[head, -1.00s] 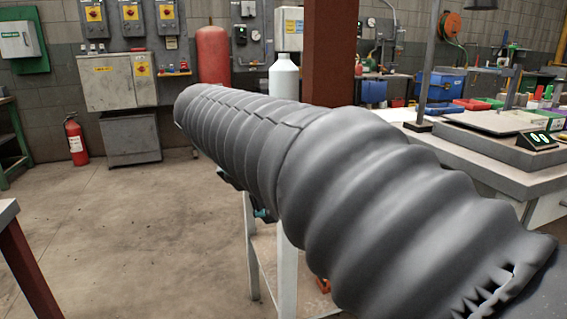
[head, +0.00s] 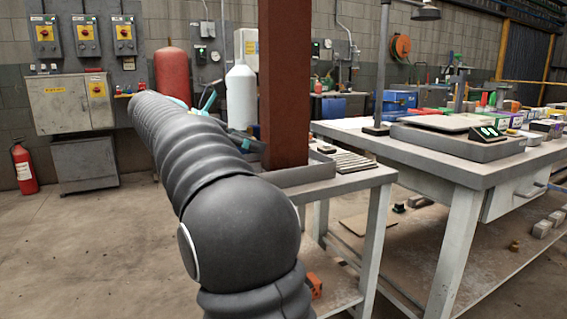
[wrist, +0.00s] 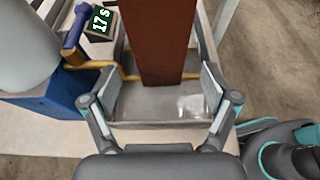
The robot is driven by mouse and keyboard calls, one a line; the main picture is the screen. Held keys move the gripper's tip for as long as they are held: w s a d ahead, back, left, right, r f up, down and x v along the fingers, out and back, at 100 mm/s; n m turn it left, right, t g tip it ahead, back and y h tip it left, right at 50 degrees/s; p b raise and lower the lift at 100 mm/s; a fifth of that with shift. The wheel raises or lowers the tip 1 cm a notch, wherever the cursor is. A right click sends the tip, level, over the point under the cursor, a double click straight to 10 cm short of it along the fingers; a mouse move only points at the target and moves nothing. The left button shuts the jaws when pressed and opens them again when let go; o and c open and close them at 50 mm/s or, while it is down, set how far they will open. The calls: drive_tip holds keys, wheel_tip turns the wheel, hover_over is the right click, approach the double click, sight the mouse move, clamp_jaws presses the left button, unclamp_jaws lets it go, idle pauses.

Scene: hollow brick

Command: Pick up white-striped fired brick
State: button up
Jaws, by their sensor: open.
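In the head view, the brown-red post (head: 285,80) rises behind the grey tray's rim (head: 300,177) on a small table. My arm covers most of the gripper there; only teal parts show near the white bottle (head: 240,97).
A timer display (wrist: 99,22) and a blue box (wrist: 45,100) are left of the gripper in the wrist view. A slotted block (head: 352,161) lies beside the tray. A larger bench (head: 430,165) with a scale (head: 450,138) stands right. Floor at left is open.

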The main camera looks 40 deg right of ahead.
sight(278, 146)
drive_tip(key=x, duration=0.3)
drive_tip(key=shift+d+f+b, duration=0.15)
drive_tip(key=shift+b, duration=0.15)
drive_tip(key=shift+r+b+x, duration=0.2)
drive_tip(key=shift+b+x, duration=0.2)
drive_tip(key=shift+x, duration=1)
drive_tip(key=shift+r+b+x, duration=0.25)
drive_tip(key=shift+b+x, duration=0.1)
drive_tip(key=shift+x, duration=1)
drive_tip(key=shift+d, duration=0.15)
drive_tip(key=shift+c, duration=0.2)
drive_tip(key=c, duration=1.6)
